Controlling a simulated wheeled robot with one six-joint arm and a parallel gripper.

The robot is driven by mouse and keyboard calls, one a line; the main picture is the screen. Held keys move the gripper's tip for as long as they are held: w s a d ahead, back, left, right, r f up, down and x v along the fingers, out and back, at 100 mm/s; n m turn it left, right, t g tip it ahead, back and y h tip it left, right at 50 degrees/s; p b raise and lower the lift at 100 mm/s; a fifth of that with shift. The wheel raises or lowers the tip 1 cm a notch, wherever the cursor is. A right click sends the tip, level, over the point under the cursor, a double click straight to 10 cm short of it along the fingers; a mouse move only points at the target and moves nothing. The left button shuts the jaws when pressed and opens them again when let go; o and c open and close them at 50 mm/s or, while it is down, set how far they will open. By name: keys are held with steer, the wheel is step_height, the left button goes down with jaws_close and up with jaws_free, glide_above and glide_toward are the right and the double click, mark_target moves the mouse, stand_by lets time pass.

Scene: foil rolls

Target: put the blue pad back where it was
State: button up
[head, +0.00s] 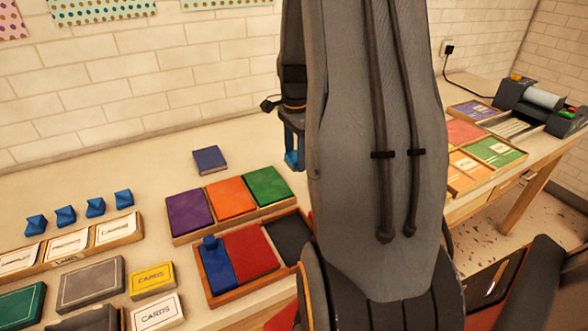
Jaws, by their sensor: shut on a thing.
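A dark blue pad (209,160) lies alone on the table, behind the row of coloured pads. A wooden tray (243,292) in front holds a blue pad (217,272) with a small blue knob-like piece (209,243) on it, and a red pad (250,252) beside it. To their right is a dark section (290,240); I cannot tell if it is a pad or an empty slot. My gripper (293,160) is above the table, right of the lone dark blue pad. It is shut on a bright blue thing, partly hidden by my arm, so its shape is unclear.
Purple (190,212), orange (231,197) and green (267,186) pads stand behind the tray. Several small blue pieces (66,215) and card boxes (153,279) fill the left. A roller machine (545,98) stands at the far right. The table behind the pads is mostly clear.

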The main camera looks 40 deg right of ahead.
mark_target(295, 180)
steer(key=shift+f+p, duration=0.65)
steer(key=shift+f, duration=2.1)
steer(key=shift+f, duration=0.15)
steer(key=o, duration=1.1)
